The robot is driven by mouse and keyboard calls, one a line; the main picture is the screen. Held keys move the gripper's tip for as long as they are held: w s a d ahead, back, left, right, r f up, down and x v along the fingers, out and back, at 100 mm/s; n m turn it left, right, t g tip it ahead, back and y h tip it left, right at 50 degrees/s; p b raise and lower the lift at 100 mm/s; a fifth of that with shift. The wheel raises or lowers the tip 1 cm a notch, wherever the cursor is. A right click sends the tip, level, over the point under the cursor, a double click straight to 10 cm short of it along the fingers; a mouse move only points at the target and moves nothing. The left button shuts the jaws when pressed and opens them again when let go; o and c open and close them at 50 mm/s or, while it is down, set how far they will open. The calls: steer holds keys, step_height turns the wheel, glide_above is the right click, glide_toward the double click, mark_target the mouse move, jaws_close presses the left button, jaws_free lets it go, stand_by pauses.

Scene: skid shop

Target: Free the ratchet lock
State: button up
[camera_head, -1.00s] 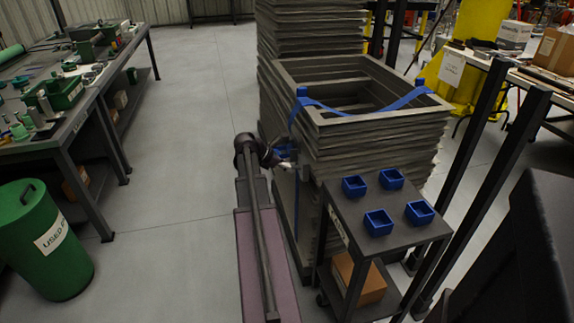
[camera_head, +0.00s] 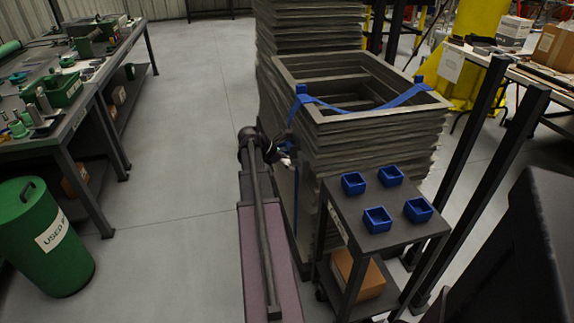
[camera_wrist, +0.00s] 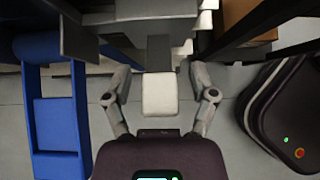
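A blue strap (camera_head: 317,102) runs over the stack of grey frames (camera_head: 345,118) and down its near left side. In the wrist view the strap (camera_wrist: 55,122) hangs at the left, with a wide grey metal body (camera_wrist: 140,14), seemingly the ratchet, at the top. My gripper (camera_wrist: 160,76) has its two fingers spread apart. A pale block (camera_wrist: 159,95) on a dark stem shows between them; I cannot tell whether they touch it. In the head view my gripper (camera_head: 284,158) is small and dark beside the stack's left side, and the ratchet there is mostly hidden.
A small cart (camera_head: 391,232) with several blue bins stands close to the right of my arm. A workbench (camera_head: 64,132) and a green bin (camera_head: 42,245) stand at the left. The floor (camera_head: 180,110) between bench and stack is clear.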

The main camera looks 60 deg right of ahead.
stand_by(0.5)
steer(key=shift+w+a, duration=0.1)
steer(key=shift+w+a, duration=0.2)
steer(key=shift+w, duration=0.05)
steer(key=w+a+f+m+t+y, duration=0.1)
steer(key=w+a+t, duration=0.1)
steer(key=w+a, duration=0.6)
steer(key=w+a+f+m+t, duration=0.15)
steer(key=w+a, duration=0.25)
steer(key=a, duration=0.8)
steer(key=w+a+f+m+t+y, duration=0.15)
steer(key=w+a, duration=0.35)
steer(key=a, duration=0.5)
steer(key=a+f+m+t+y, duration=0.2)
steer(key=a+m+y, duration=0.2)
steer(key=a, duration=2.7)
step_height(320, 180, up, 26)
steer(key=p, duration=2.6)
steer(key=shift+a+r, duration=0.15)
steer(key=shift+r, duration=0.05)
